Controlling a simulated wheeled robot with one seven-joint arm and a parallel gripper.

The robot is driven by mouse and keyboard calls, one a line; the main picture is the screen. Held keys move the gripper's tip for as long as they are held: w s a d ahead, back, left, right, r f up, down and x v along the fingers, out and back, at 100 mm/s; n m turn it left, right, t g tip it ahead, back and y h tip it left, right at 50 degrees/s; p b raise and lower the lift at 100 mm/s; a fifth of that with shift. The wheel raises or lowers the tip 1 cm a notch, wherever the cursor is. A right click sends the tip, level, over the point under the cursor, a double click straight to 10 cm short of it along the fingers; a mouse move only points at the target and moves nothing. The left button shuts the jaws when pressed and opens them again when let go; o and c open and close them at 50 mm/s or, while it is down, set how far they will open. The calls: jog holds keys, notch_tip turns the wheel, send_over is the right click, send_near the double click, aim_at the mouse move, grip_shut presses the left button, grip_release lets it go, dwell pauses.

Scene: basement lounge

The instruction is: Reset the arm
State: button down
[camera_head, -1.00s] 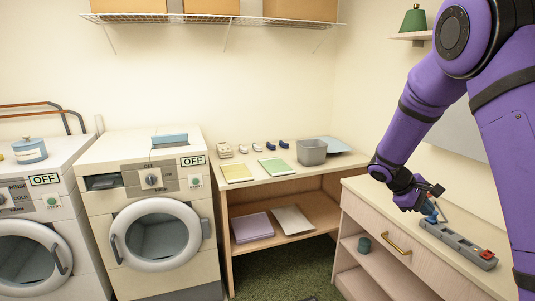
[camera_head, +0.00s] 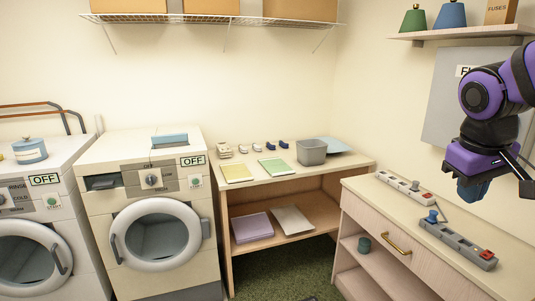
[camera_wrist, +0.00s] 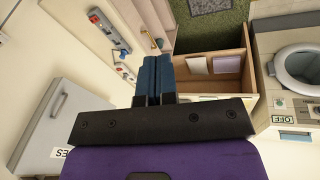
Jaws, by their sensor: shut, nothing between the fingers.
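My purple arm shows at the right of the head view, with my gripper (camera_head: 474,190) raised in the air above the right-hand cabinet. In the wrist view my gripper's two blue fingers (camera_wrist: 157,77) are side by side and shut, with nothing between them. A grey power strip (camera_head: 457,244) with a red switch and a blue plug (camera_head: 432,216) at its far end lies on the cabinet top below. My gripper is apart from both.
A second, pale strip (camera_head: 404,187) lies behind on the cabinet (camera_head: 375,215). Two washing machines stand left. A low bench (camera_head: 300,165) holds folders and a grey bin (camera_head: 312,151).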

jog(key=s+a+r+m+t+y, duration=0.1)
jog(key=s+a, duration=0.4)
jog(key=s, duration=0.6)
jog(key=shift+r+m+t+y, duration=0.3)
jog(key=shift+r+t+y, duration=0.35)
jog(key=shift+t, duration=0.55)
jog(key=shift+d+f, duration=0.1)
